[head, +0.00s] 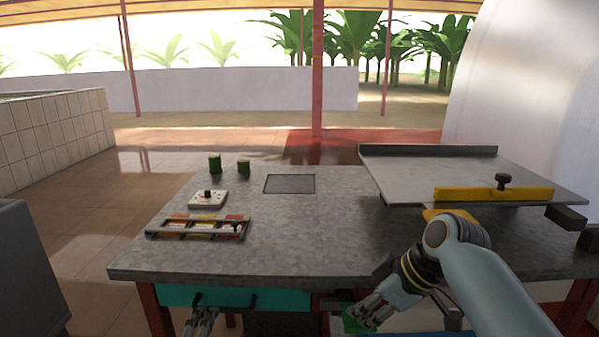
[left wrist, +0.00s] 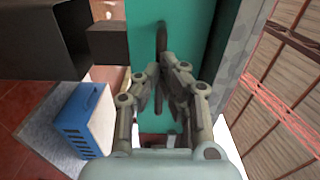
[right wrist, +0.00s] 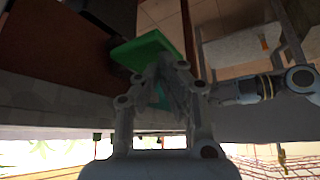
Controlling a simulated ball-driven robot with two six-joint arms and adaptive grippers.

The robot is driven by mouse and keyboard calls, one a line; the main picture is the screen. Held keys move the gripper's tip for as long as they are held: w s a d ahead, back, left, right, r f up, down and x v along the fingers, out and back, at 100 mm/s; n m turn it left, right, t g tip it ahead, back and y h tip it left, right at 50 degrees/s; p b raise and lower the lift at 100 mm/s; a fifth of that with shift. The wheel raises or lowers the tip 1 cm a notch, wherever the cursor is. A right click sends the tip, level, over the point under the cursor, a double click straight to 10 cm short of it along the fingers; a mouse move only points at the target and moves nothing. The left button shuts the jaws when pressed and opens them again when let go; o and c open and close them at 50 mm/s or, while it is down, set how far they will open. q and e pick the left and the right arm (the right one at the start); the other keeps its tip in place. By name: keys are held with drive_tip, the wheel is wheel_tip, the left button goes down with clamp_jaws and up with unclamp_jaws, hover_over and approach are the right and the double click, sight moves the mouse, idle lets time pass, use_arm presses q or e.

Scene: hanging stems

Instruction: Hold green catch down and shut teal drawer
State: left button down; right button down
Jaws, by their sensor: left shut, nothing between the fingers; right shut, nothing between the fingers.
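The teal drawer (head: 283,299) is under the left front edge of the table, with a dark bar handle (left wrist: 162,40) on its front. I cannot tell how far it stands open. My left gripper (head: 207,312) is shut and empty at the left part of the drawer front; in the left wrist view its fingertips (left wrist: 168,68) are close to the teal front, beside the handle. The green catch (head: 350,325) is right of the drawer, below the table edge. My right gripper (head: 362,318) is shut and empty against or just over the catch (right wrist: 140,50); contact is unclear.
The grey table (head: 280,230) carries a rack of coloured pieces (head: 197,228), a white box with a knob (head: 207,198) and two green stem pieces (head: 215,163). A metal tray with a yellow bar (head: 480,194) stands at right. A blue crate (left wrist: 85,120) is below.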

use_arm(q)
drive_tip(key=s+r, duration=0.3)
drive_tip(key=s, duration=0.3)
idle(0.5)
use_arm(e)
drive_tip(key=shift+r, duration=4.5)
